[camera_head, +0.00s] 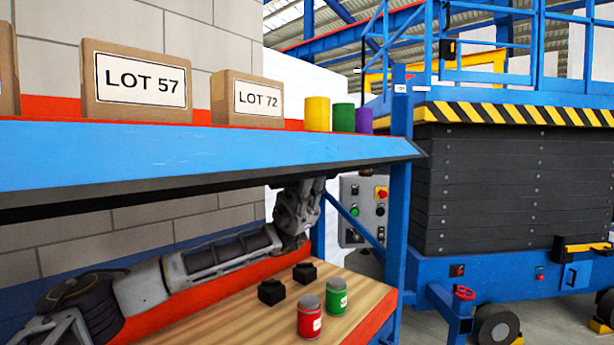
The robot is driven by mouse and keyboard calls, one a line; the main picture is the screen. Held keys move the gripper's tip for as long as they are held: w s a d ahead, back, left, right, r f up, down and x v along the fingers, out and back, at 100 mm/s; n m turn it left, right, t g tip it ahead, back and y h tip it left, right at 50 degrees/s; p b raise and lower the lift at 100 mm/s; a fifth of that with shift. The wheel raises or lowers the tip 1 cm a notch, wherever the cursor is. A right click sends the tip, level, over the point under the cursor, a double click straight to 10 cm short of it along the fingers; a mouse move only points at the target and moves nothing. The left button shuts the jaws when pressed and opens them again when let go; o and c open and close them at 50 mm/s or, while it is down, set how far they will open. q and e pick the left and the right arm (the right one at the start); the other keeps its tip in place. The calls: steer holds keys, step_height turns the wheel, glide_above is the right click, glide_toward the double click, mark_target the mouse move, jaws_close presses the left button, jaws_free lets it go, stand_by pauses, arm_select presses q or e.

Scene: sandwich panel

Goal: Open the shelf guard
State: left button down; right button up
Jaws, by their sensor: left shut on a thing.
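The shelf guard (190,155) is a long blue panel across the front of the shelf. Its dark underside shows along its lower edge. The lower shelf is open to view beneath it. My left arm reaches in from the left under the panel. My left gripper (305,188) points up against the panel's underside, towards its right end. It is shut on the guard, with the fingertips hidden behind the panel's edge. My right gripper is not in view.
Boxes LOT 57 (135,85) and LOT 72 (246,100) and yellow, green and purple cylinders stand above. A red jar (309,320), a green jar (336,299) and two black blocks stand on the wooden shelf (250,325). A blue post (397,220) bounds the right side.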

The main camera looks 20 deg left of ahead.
arm_select(q)
steer(key=c, duration=1.4)
jaws_free()
steer(key=shift+c, duration=0.2)
steer(key=shift+f, duration=0.1)
steer(key=v, duration=1.2)
steer(key=shift+a, duration=0.1)
